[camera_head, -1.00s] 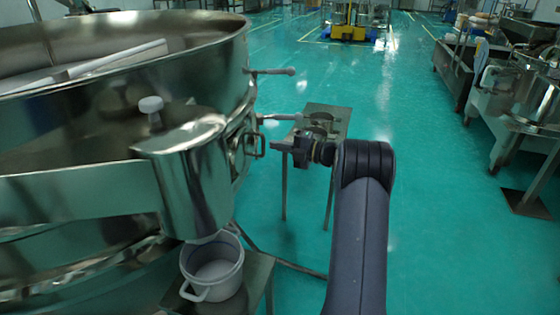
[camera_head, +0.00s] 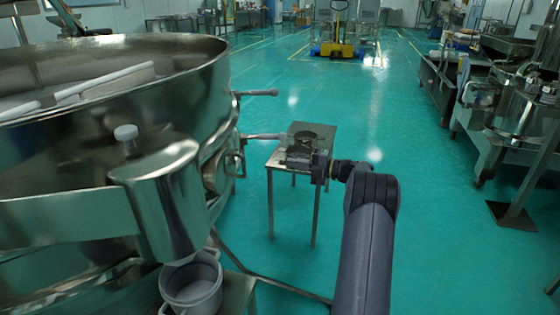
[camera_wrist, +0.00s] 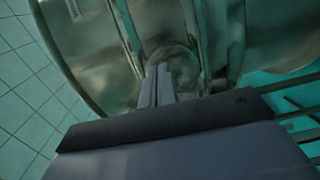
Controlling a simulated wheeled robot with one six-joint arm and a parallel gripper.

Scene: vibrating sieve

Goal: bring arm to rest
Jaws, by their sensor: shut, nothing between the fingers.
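My gripper (camera_head: 292,161) is at the end of my dark arm, right of the big steel vibrating sieve (camera_head: 95,95). It is shut and empty. In the head view it appears in front of a small steel stand (camera_head: 318,138), beyond the sieve's side handle. In the wrist view my gripper's fingers (camera_wrist: 157,84) lie together, pointing toward shiny curved steel. I cannot tell the gap to that surface.
A white pot (camera_head: 192,292) stands on a small steel table (camera_head: 238,292) below the sieve's spout (camera_head: 165,205). Steel machines (camera_head: 525,105) line the right side. A yellow cart (camera_head: 345,45) stands far back. Green floor (camera_head: 440,240) is free right of my arm.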

